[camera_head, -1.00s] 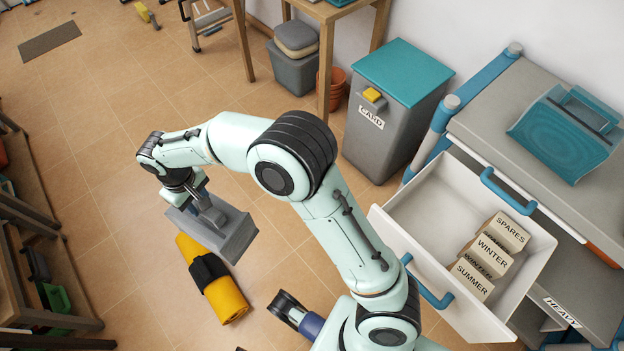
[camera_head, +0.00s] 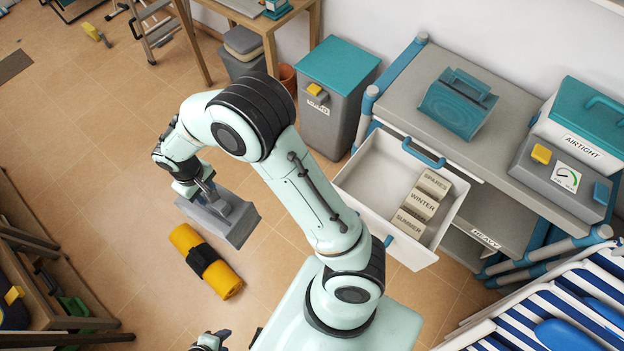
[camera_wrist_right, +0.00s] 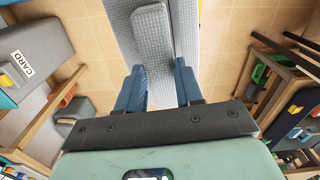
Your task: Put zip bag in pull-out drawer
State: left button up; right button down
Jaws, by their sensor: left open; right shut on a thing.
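A grey, boxy, soft-edged thing, which I take to be the zip bag (camera_head: 228,222), hangs from my right gripper (camera_wrist_right: 158,78) above the floor. In the right wrist view its pale dotted surface (camera_wrist_right: 187,25) lies between and beyond the blue fingers, which are shut on it. In the head view my wrist partly hides this grip. The white pull-out drawer (camera_head: 362,177) stands open to the right of my right arm, with the bag well outside it. My left gripper (camera_head: 210,341) is open and empty at the bottom edge, partly cut off.
Divider cards (camera_head: 422,203) stand in the drawer's right part; its left part is bare. A teal handled item (camera_head: 459,104) and an airtight box (camera_head: 580,120) sit on the grey unit. A yellow roll (camera_head: 207,262) lies on the floor. A lidded bin (camera_head: 337,90) stands behind the drawer.

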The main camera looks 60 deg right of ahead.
aim_at(378, 208)
jog(key=k+j+z, duration=0.15)
jog(key=k+z, duration=0.25)
jog(key=k+j+z, duration=0.1)
jog(key=z, duration=0.3)
jog(key=k+l+z, duration=0.1)
jog(key=k+z, duration=0.3)
jog(key=k+l+z, duration=0.15)
jog(key=k+z, duration=0.25)
